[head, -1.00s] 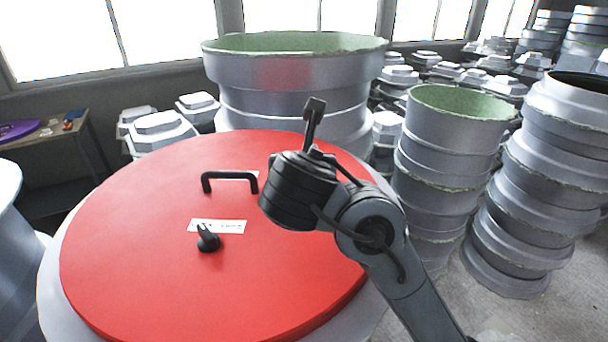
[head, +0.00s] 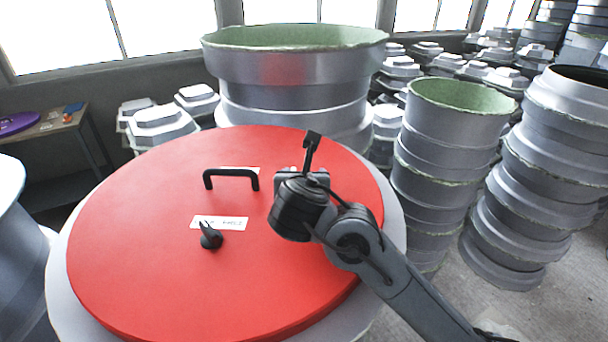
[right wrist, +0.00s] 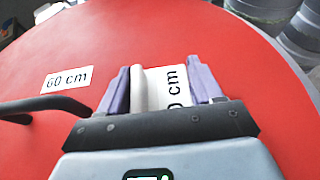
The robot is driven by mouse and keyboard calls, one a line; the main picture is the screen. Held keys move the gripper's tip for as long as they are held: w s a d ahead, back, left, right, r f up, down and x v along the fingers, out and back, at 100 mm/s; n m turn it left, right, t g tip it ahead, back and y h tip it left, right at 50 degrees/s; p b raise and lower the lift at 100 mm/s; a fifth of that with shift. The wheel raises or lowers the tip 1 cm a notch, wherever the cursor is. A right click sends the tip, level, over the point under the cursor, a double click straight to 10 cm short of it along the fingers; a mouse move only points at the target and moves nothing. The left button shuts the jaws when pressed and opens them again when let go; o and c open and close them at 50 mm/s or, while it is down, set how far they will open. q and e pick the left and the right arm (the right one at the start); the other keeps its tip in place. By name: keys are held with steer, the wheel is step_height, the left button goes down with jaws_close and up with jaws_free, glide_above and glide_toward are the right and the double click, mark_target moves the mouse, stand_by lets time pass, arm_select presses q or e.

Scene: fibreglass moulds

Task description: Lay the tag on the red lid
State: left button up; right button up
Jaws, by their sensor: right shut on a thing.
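The red lid (head: 150,230) is a broad round disc lying flat on a grey mould. A black bar handle (head: 231,174) and a small black knob (head: 210,236) stand on it. My right gripper (right wrist: 165,76) is over the lid, right of the handle in the head view. It is shut on a white tag (right wrist: 177,88); part of its print, "0 cm", shows between the purple fingers. In the head view my own wrist hides the fingers and tag. Whether the tag touches the lid, I cannot tell. My left gripper is not in view.
A white "60 cm" label (right wrist: 67,79) lies on the lid past the handle; another label (head: 228,222) lies by the knob. A large grey mould (head: 290,95) stands behind the lid. Stacked moulds (head: 445,150) stand at right. A table (head: 55,125) is at far left.

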steer(key=o, duration=1.1)
steer(key=shift+c, duration=0.2)
steer(key=shift+s+r, duration=0.15)
steer(key=shift+s, duration=0.15)
steer(key=b+v, duration=0.2)
steer(key=v, duration=0.9)
steer(key=shift+r, duration=0.1)
steer(key=shift+s, duration=0.15)
